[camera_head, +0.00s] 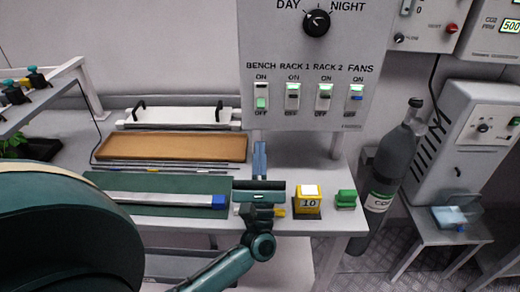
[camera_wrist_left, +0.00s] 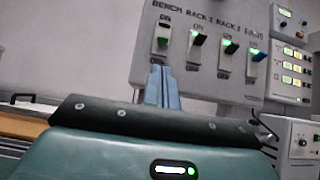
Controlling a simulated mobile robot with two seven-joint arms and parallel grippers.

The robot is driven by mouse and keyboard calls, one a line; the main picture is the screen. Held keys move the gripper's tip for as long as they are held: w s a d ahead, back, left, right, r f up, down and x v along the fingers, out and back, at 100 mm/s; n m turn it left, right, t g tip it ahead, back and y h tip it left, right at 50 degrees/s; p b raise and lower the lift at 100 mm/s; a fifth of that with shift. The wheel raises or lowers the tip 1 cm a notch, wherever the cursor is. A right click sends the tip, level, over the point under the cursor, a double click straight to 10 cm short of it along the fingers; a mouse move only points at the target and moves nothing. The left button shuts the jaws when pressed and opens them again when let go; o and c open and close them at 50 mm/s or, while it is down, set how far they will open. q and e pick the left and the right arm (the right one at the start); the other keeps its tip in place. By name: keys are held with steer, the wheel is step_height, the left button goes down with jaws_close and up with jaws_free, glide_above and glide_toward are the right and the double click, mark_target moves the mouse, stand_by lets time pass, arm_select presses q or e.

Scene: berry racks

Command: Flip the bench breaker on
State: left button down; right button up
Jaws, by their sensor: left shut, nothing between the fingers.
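The bench breaker (camera_head: 262,96) is the leftmost of the switches on the grey wall panel, with ON above it and OFF below. Its green part is at the bottom, by OFF. It also shows in the left wrist view (camera_wrist_left: 162,36), above the fingers. My left gripper (camera_head: 259,148) points up at the panel from below, its blue-grey fingers shut and empty. In the left wrist view the fingertips (camera_wrist_left: 161,70) are a little below the bench breaker and look apart from it. My right gripper is in neither view.
The rack 1 (camera_head: 292,94), rack 2 (camera_head: 324,95) and fans (camera_head: 357,96) breakers stand close to the right, lit green at top. A day/night knob (camera_head: 317,22) is above. A bench with a brown tray (camera_head: 165,146), yellow block (camera_head: 307,203) and green block (camera_head: 345,199) lies below.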

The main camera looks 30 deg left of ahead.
mark_target(261, 104)
arm_select(q)
steer(key=p+x, duration=0.2)
steer(key=x, duration=0.5)
steer(key=shift+w, duration=0.1)
